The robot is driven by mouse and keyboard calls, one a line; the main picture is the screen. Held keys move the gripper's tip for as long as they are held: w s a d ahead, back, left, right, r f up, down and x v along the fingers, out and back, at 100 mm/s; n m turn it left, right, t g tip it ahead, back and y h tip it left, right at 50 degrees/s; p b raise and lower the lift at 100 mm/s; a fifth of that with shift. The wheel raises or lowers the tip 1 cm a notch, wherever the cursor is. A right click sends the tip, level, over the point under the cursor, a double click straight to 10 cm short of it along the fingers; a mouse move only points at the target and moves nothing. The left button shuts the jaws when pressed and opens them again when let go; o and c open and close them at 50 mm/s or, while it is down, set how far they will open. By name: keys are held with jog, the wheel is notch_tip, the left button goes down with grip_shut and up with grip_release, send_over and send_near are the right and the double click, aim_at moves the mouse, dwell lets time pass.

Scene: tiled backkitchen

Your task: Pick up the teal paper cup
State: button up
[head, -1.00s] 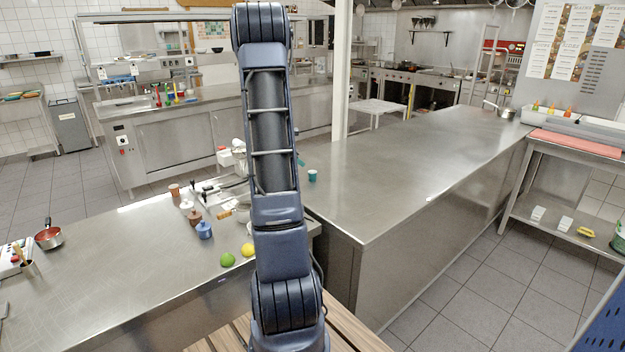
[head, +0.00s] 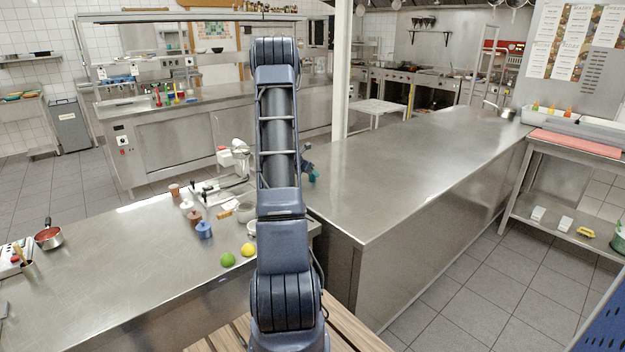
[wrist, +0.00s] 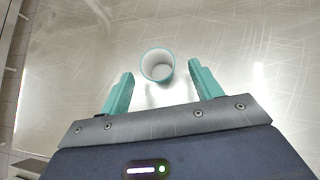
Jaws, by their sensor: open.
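The teal paper cup (wrist: 158,66) stands upright on the steel counter in the wrist view, with its white inside showing. In the head view the teal cup (head: 313,176) is small and partly hidden behind my arm and gripper. My gripper (wrist: 159,84) is open and empty, with its teal fingers spread to the left and right. The cup lies just ahead of the gap between the fingertips, and I see no contact. The gripper's far end (head: 307,166) shows at the right side of my arm in the head view.
The steel counter (head: 420,160) around the cup is largely clear. On the left counter are a lime (head: 228,260), a lemon (head: 248,249), a blue jar (head: 204,230) and a red-filled pan (head: 49,238). A white post (head: 342,70) rises behind the counter.

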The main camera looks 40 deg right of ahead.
jog(key=x, duration=0.5)
jog(key=shift+w+d+r, duration=0.15)
jog(key=shift+d+r, duration=0.1)
jog(key=shift+d, duration=0.05)
jog(key=c, duration=1)
